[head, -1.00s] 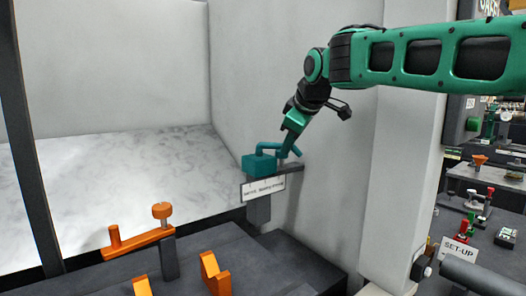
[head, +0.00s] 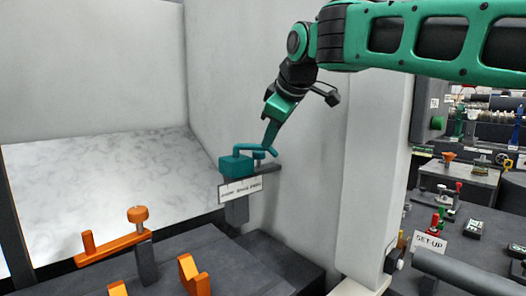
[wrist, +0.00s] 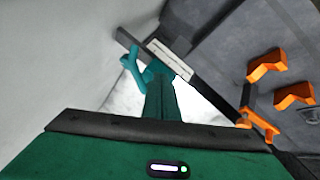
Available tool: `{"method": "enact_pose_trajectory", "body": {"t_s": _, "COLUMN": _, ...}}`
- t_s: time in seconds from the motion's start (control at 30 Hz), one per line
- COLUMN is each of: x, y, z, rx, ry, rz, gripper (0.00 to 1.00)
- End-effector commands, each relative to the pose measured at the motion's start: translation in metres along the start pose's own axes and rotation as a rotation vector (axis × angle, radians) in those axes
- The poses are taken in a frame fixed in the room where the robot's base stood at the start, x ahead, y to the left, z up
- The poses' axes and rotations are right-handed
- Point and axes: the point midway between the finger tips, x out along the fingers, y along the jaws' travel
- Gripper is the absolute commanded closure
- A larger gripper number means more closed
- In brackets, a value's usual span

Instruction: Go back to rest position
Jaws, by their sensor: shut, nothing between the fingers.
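My green arm reaches in from the right in the head view. My gripper (head: 269,143) points down and is shut, with its tips at a teal block with a hooked handle (head: 233,166). The block sits on a narrow grey ledge (head: 265,171) that has a white label (head: 240,190) on its front. Whether the tips touch the handle or stand just beside it I cannot tell. In the wrist view my gripper (wrist: 160,75) covers part of the teal piece, whose handle (wrist: 130,68) shows to the left.
Below left, an orange crank handle (head: 113,246) stands on a dark bench, with an orange bracket (head: 193,275) nearby. A pale wall pillar (head: 375,150) stands right of the ledge. Farther right is a bench with a SET-UP sign (head: 429,242).

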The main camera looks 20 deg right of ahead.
Motion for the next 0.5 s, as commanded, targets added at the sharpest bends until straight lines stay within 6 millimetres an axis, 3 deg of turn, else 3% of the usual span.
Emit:
{"method": "enact_pose_trajectory", "body": {"t_s": 0.2, "x": -0.031, "y": 0.002, "z": 0.001, "rx": -0.001, "ry": 0.002, "rz": 0.0, "gripper": 1.0}}
{"method": "enact_pose_trajectory", "body": {"t_s": 0.5, "x": -0.038, "y": 0.001, "z": 0.006, "rx": 0.012, "ry": -0.006, "rz": -0.003, "gripper": 1.0}}
